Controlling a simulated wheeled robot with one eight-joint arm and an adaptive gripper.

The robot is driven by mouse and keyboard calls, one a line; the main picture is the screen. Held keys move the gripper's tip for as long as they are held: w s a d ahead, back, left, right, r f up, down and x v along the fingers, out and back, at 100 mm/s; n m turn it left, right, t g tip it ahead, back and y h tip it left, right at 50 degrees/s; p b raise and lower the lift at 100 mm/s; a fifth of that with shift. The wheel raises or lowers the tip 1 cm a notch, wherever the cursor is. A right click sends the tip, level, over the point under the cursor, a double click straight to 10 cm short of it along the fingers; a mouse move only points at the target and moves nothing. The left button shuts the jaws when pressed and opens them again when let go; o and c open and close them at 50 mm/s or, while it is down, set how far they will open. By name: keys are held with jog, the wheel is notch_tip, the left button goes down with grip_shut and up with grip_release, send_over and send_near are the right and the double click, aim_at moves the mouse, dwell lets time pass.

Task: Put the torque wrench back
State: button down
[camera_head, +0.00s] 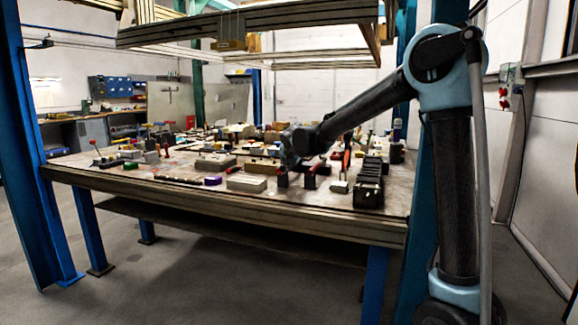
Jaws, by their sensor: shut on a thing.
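My gripper (289,158) is at the end of my arm, which reaches in from the right over the front middle of the workbench (330,221). It points down, low over the tabletop among the parts. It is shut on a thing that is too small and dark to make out. I cannot pick out the torque wrench with certainty. A long thin dark item (177,180) lies near the bench's front edge, left of my gripper, and I cannot tell what it is.
A dark ribbed block (369,183) and red-topped dark pieces (316,172) stand right of my gripper. A pale block (247,184) and a purple ring (212,181) lie to its left. Blue posts (28,140) and an overhead beam (250,30) frame the crowded bench.

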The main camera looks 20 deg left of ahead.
jog(key=shift+f, duration=0.35)
dwell(0.3)
jog(key=c, duration=1.3)
grip_release()
jog(key=shift+c, duration=0.2)
jog(key=v, duration=1.1)
jog(key=shift+s+d+r, duration=0.15)
jog(key=shift+s+r, duration=0.1)
jog(key=shift+s, duration=0.05)
